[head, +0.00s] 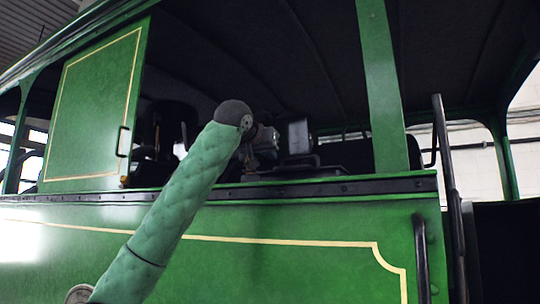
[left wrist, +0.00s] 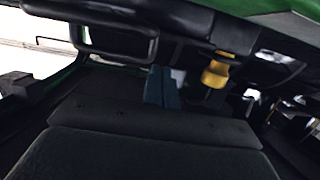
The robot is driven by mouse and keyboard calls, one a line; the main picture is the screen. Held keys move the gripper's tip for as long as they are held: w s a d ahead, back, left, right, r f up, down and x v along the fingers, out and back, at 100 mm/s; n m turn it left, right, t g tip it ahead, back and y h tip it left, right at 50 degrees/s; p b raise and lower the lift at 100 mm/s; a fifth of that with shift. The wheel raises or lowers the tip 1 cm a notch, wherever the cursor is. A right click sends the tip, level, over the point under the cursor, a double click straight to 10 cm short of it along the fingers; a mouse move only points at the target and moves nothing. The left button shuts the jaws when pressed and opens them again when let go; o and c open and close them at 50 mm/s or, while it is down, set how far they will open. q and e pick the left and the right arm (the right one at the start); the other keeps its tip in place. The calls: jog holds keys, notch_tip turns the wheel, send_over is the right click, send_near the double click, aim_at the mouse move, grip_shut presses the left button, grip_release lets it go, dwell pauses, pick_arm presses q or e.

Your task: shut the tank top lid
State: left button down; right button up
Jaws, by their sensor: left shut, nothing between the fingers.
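My left gripper (left wrist: 162,88) shows in the left wrist view as two blue-grey fingers closed together, with nothing between them. It is over a broad dark flat panel (left wrist: 140,155) that fills the bottom of that view. This may be the tank top lid, but I cannot tell for sure, nor whether it is open or shut. In the head view my left arm reaches up through the tram's side opening, and the gripper end is inside among dark parts. A low dark flat thing (head: 318,166) lies just behind the sill there. My right gripper is not in view.
A green post (head: 384,95) is right of the opening, with a dark handrail (head: 446,165) beyond. In the left wrist view a yellow fitting (left wrist: 216,70) and a dark bar frame (left wrist: 118,42) are close by.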

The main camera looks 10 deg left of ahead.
pick_arm(q)
jog(key=shift+w+a+r, duration=0.1)
jog(key=shift+r, duration=0.2)
jog(key=shift+s+r, duration=0.25)
jog(key=shift+b+v, duration=0.6)
jog(key=shift+v, duration=0.55)
jog(key=b+v, duration=0.3)
jog(key=v, duration=0.4)
jog(key=shift+r, duration=0.25)
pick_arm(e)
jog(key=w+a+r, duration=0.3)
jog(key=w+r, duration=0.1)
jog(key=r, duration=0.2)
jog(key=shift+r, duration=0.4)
